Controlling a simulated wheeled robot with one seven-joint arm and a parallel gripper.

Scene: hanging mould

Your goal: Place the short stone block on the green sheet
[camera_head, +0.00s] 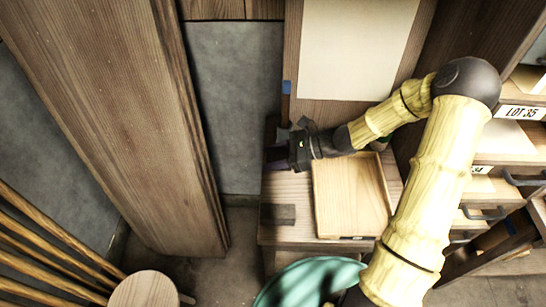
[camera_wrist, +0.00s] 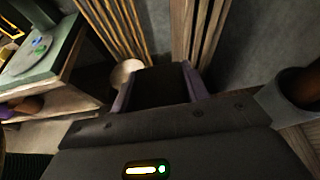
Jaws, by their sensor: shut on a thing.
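My gripper (camera_head: 277,157) is over the back left of the small wooden bench in the head view. In the wrist view its purple fingers (camera_wrist: 160,84) are shut on a dark block (camera_wrist: 160,90), seen end-on between them. I cannot tell the block's full length; it is mostly hidden in the head view. A grey-green flat surface (camera_wrist: 38,55) shows on a worktop at the left of the wrist view; I cannot tell whether it is the green sheet.
On the bench, a pale wooden board (camera_head: 350,198) lies beside a flat grey-brown rectangular piece (camera_head: 277,214). A round stool (camera_head: 146,290) stands lower left. A tall wooden post (camera_head: 120,110) is at left, and drawers (camera_head: 490,190) are at right.

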